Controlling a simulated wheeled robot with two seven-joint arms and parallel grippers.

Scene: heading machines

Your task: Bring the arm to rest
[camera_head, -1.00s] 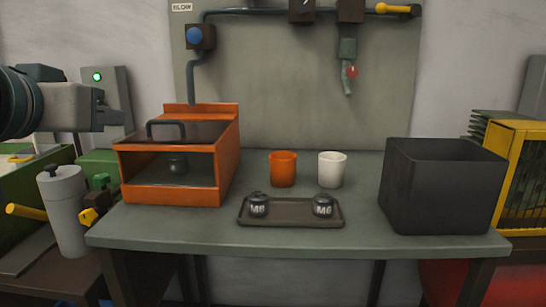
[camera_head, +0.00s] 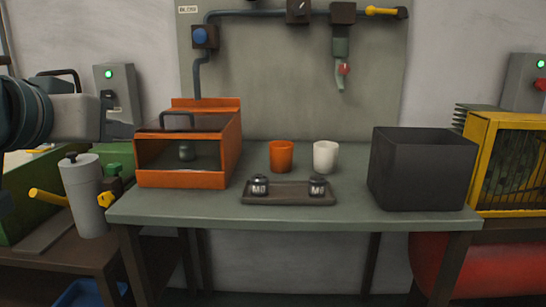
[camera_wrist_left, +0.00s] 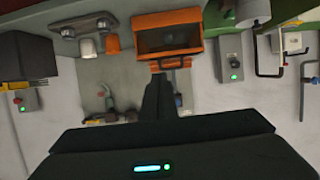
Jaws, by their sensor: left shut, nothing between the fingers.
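My left arm comes in at the left edge of the head view, and its gripper (camera_head: 112,128) is to the left of the orange box, apart from it. In the left wrist view the gripper's fingers (camera_wrist_left: 158,88) are together with nothing between them. My right gripper does not show in either view. The orange open-fronted box (camera_head: 180,180) stands at the left of the table (camera_head: 300,222), with a small dark weight (camera_head: 186,152) inside. The box also shows in the wrist view (camera_wrist_left: 168,20).
An orange cup (camera_head: 281,156), a white cup (camera_head: 325,156) and a tray (camera_head: 288,198) with two small weights stand mid-table. A dark bin (camera_head: 420,175) is at the right.

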